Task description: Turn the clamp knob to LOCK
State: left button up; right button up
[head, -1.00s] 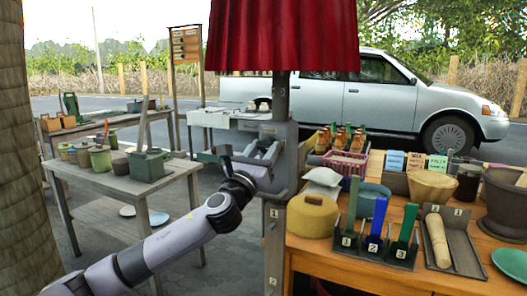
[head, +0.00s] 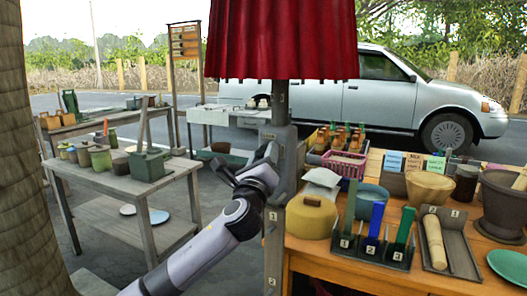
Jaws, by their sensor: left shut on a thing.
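A grey clamp (head: 286,148) sits around the upright post under the red parasol, in the middle of the head view. My left arm reaches up from the bottom, and its dark gripper (head: 262,157) is at the left side of the clamp. The gripper is shut on the clamp knob. The knob itself is hidden behind the gripper and wrist, so its setting and any LOCK mark cannot be read. My right gripper is not in view.
The red parasol (head: 283,40) hangs above the post (head: 273,235). Right of it, a wooden table (head: 350,262) holds a tan pot (head: 311,216), numbered tools and bowls. A grey table (head: 105,180) with pots stands left. Open ground lies between.

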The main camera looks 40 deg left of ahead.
pick_arm(q)
jog(key=shift+d+r+n+g+y+p, duration=0.15)
jog(key=shift+n+g+p, duration=0.9)
jog(key=shift+n, duration=1.1)
jog(key=shift+a+n+g+y+p, duration=0.1)
jog(key=shift+n+g+p, duration=0.5)
jog(key=shift+n+p, duration=1.2)
jog(key=shift+d+r+n+g+y+p, duration=0.15)
jog(key=shift+n+g+p, duration=0.75)
jog(key=shift+n, duration=1.55)
jog(key=shift+a+f, duration=0.1)
jog(key=o, duration=1)
jog(key=shift+o, duration=0.2)
jog(key=v, duration=0.7)
jog(key=shift+b, duration=0.45)
